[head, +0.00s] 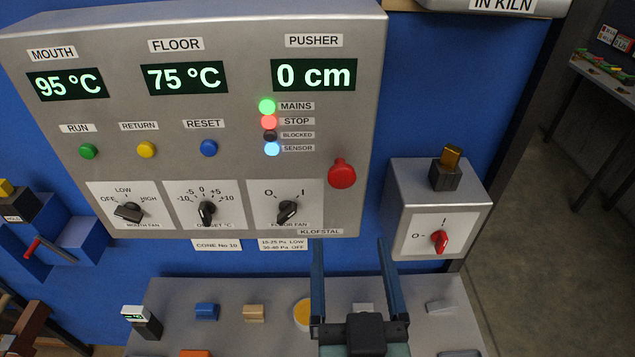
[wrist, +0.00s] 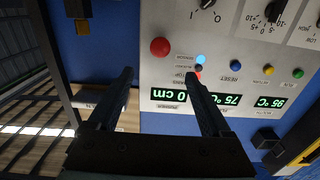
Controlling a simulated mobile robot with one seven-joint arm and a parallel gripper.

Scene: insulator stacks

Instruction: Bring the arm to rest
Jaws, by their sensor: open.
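My gripper (head: 350,285) is in the lower middle of the head view. Its two long fingers are spread apart with nothing between them. It is raised in front of the grey control panel (head: 225,115), below the panel's lower right edge. In the wrist view my gripper (wrist: 160,85) is also open and empty, and the panel (wrist: 215,55) shows upside down behind the fingers. I cannot tell the exact gap between fingertips and panel.
The red mushroom button (head: 342,173) and a grey box with a red switch (head: 440,241) are near the fingers. Below lies a grey shelf (head: 270,290) with several small blocks. Floor (head: 560,230) is clear at right. A blue holder with a red-handled tool (head: 50,250) is at left.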

